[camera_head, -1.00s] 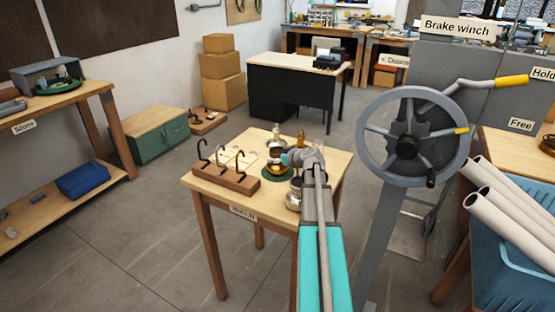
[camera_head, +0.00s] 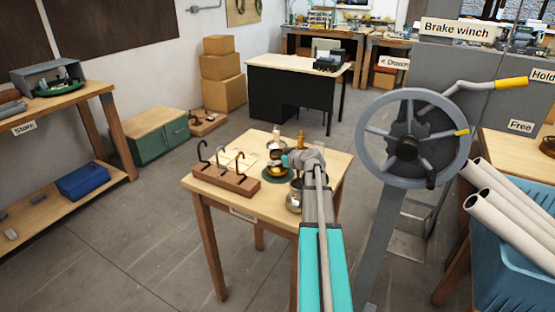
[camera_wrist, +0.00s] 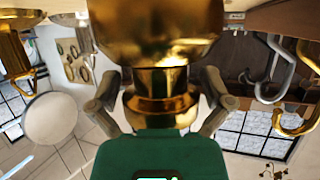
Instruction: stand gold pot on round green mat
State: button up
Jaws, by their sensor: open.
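The gold pot (camera_head: 277,172) stands on the table over the round green mat (camera_head: 267,181), whose left edge shows beside its base. It appears upright, but I cannot see its whole base. In the wrist view the gold pot (camera_wrist: 160,95) fills the middle, upside down in the picture, with its wide body cut by the top edge. My gripper (camera_wrist: 160,78) is open, one finger on each side of the pot's narrow part, with gaps between. In the head view my gripper (camera_head: 287,160) is small and partly covers the pot. The mat cannot be made out in the wrist view.
A silver pot (camera_head: 294,199) is close at the front right, under my arm. Another brass piece (camera_head: 300,139) stands behind. The brake winch wheel (camera_head: 415,138) rises to the right.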

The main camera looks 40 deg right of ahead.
jog(key=a+p+v, duration=0.1)
jog(key=p+v, duration=0.3)
jog(key=v, duration=0.7)
jog(key=shift+s+d, duration=0.4)
jog(key=shift+d, duration=0.1)
jog(key=shift+r, duration=0.2)
